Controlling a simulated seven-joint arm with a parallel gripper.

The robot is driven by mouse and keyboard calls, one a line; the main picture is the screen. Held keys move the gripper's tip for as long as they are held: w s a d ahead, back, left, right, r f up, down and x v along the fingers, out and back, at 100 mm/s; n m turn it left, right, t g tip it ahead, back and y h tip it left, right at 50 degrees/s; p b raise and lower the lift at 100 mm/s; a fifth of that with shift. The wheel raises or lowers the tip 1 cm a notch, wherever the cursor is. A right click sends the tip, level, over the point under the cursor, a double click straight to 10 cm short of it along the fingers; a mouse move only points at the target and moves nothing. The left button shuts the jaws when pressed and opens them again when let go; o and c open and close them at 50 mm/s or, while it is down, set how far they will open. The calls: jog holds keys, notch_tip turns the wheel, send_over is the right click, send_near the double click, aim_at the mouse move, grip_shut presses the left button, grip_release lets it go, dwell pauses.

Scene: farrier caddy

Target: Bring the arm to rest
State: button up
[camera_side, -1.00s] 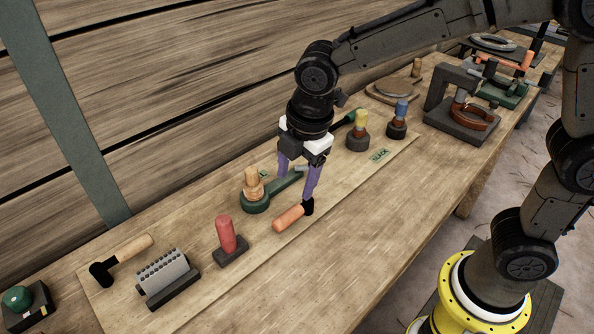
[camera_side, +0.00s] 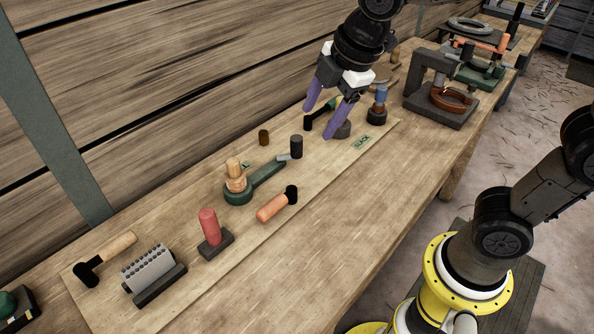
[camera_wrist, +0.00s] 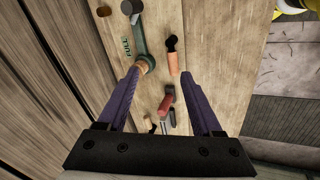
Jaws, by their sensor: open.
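My gripper (camera_side: 325,115) is raised above the far part of the wooden board on the bench in the side view. Its two purple fingers are spread and nothing is between them. In the wrist view the open fingers (camera_wrist: 166,92) show with board and tools below. An orange-handled tool with a black head (camera_side: 277,205) lies on the board, apart from the gripper.
A red-handled piece (camera_side: 209,226), a grey ridged block (camera_side: 149,266) and a hammer (camera_side: 108,256) stand or lie at the near left. A blue-topped piece (camera_side: 379,98) and a dark stand (camera_side: 437,97) are close at the right. The bench front (camera_side: 330,225) is bare.

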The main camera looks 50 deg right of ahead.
jog(key=s+d+r+m+t, duration=0.2)
jog(key=s+d+m, duration=0.5)
jog(key=s, duration=0.3)
jog(key=s+f+m, duration=0.4)
jog(key=s+m, duration=0.2)
jog(key=m, duration=0.2)
jog(key=shift+f+g, duration=0.25)
jog(key=shift+g, duration=0.05)
jog(key=shift+s, duration=0.1)
